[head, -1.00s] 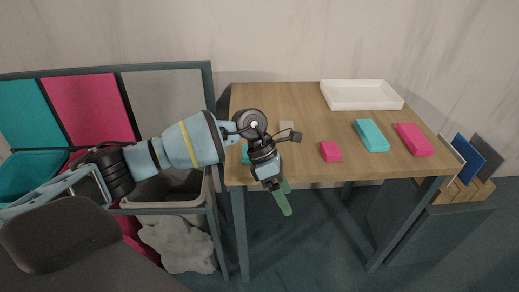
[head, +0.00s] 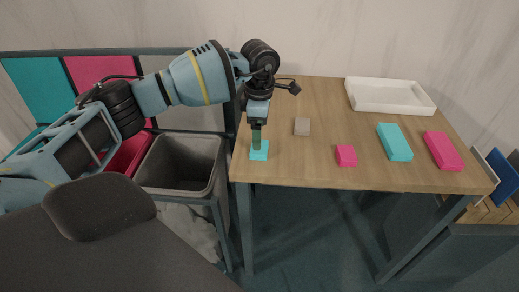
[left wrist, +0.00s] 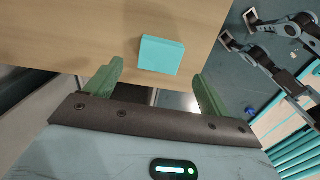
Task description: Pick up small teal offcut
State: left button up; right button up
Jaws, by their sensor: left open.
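The small teal offcut (head: 259,153) lies flat near the table's front left corner. In the left wrist view the offcut (left wrist: 160,55) shows whole, just beyond my fingertips and roughly central between them. My left gripper (head: 257,140) points down over the offcut in the head view, its green fingers overlapping the block's back part. In the left wrist view my left gripper (left wrist: 157,71) is open, with nothing between its fingers. I cannot tell the exact height gap to the block. My right gripper does not show clearly in either view.
A grey bin (head: 182,165) stands left of the table.

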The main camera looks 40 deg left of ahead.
pick_arm(q)
jog(key=shift+f, duration=2.65)
jog(key=c, duration=1.1)
jog(key=shift+o, duration=0.2)
jog(key=shift+r, duration=0.15)
jog(key=shift+r, duration=0.5)
notch_tip(320, 180, up, 2)
jog(key=shift+r, duration=0.25)
jog(key=s+d+r, duration=0.1)
jog(key=s+d, duration=0.2)
jog(key=s, duration=1.2)
jog(key=shift+s+d+r, duration=0.15)
jog(key=shift+s+d, duration=0.05)
jog(key=shift+s, duration=0.15)
